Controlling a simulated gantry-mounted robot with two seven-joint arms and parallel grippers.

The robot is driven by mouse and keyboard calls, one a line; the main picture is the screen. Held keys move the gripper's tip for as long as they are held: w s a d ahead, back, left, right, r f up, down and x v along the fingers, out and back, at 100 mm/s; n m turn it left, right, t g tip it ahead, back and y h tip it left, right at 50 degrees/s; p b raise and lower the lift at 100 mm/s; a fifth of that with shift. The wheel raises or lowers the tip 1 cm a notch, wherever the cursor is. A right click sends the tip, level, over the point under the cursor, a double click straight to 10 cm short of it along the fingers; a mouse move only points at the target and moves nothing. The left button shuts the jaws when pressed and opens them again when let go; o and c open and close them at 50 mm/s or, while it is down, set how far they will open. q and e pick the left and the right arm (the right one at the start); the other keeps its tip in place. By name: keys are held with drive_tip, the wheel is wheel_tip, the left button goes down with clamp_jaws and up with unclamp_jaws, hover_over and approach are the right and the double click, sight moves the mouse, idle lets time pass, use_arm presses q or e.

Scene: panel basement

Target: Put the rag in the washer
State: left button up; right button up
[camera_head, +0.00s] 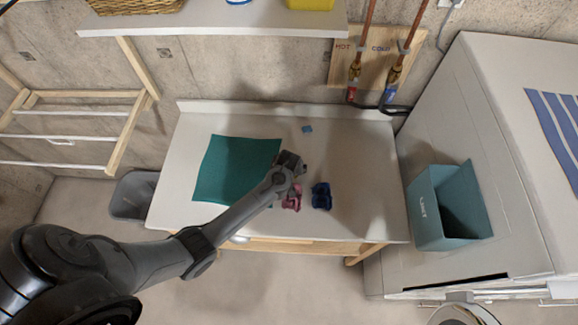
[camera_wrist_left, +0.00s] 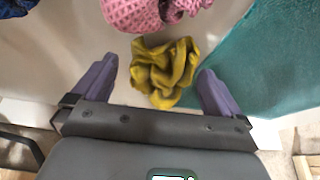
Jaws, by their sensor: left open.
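A crumpled yellow rag (camera_wrist_left: 165,72) lies on the white tabletop, between and just ahead of my left gripper's fingers in the wrist view. My left gripper (camera_head: 292,160) is open, with its purple-grey fingers apart on either side of the rag (camera_wrist_left: 157,66). In the head view the rag is hidden by my left arm and gripper. A pink waffle cloth (camera_head: 292,199) lies beside it, also in the wrist view (camera_wrist_left: 150,12). A dark blue cloth (camera_head: 321,196) lies to the right. A large white machine (camera_head: 480,110) stands at the right; whether it is the washer is unclear.
A teal mat (camera_head: 232,165) covers the left of the white table (camera_head: 360,160). A small blue piece (camera_head: 307,128) lies at the back. A teal lint bin (camera_head: 450,208) is on the machine's side. A grey bin (camera_head: 132,194) and wooden drying rack (camera_head: 118,140) stand left.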

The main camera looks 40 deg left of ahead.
use_arm(q)
drive_tip(key=shift+w+a+f, duration=0.1)
drive_tip(key=shift+f, duration=0.4)
drive_tip(key=shift+c, duration=0.5)
drive_tip(key=c, duration=1)
drive_tip(key=shift+r, duration=0.1)
